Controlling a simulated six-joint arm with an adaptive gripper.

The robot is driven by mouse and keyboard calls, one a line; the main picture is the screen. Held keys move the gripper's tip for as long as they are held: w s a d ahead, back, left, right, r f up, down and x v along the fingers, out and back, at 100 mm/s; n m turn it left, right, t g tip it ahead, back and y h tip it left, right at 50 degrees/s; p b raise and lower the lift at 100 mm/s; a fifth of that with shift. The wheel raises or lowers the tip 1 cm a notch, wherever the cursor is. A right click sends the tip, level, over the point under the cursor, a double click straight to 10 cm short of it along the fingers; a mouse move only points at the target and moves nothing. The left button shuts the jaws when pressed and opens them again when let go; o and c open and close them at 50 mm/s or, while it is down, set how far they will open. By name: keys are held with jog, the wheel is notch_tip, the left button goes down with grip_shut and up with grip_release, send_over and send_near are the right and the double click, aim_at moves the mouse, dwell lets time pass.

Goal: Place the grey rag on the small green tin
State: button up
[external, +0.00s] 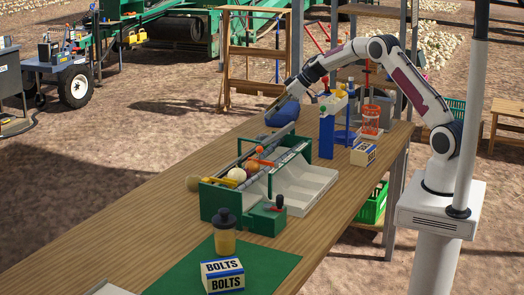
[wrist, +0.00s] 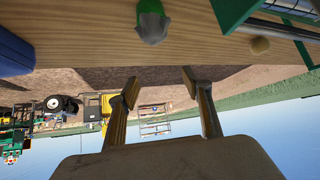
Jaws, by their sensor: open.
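In the wrist view, which is upside down, a small object with a green part and a rounded grey part (wrist: 152,26) sits on the wooden table near its edge. The grey part looks like the rag and the green part (wrist: 150,5) may be the tin, but I cannot tell whether the rag rests on it or lies beside it. I cannot make out either one in the external view. My gripper (wrist: 160,90) is open, with nothing between its fingers. It also shows in the external view (external: 296,90), raised above the table's far half, close to a blue object.
The blue object (external: 284,112) lies near the table's back edge. A green-framed elevator (external: 213,200) with balls and a pale tray (external: 308,185) fills mid-table. Bare wood (external: 130,215) lies at front left.

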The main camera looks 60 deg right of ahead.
notch_tip(320, 180, up, 11)
jog(key=w+a+t+h, duration=0.1)
jog(key=a+t, duration=0.1)
jog(key=t, duration=0.1)
jog(key=s+r+m+t+h, duration=0.1)
jog(key=s+r+m+h, duration=0.15)
jog(key=s+r, duration=0.5)
jog(key=s+r+m+t+h, duration=0.15)
jog(key=s+r+h, duration=0.25)
jog(key=r, duration=0.6)
jog(key=s+a+f+g+y, duration=0.1)
jog(key=s+a+f, duration=0.4)
jog(key=s, duration=0.9)
jog(key=s+a+f+g+y, duration=0.1)
jog(key=s+a+f+g, duration=0.3)
jog(key=s, duration=1)
jog(key=s+a+f+g+y, duration=0.2)
jog(key=s+a+f, duration=0.5)
jog(key=s, duration=0.7)
jog(key=shift+m+g, duration=0.3)
jog(key=shift+g, duration=0.25)
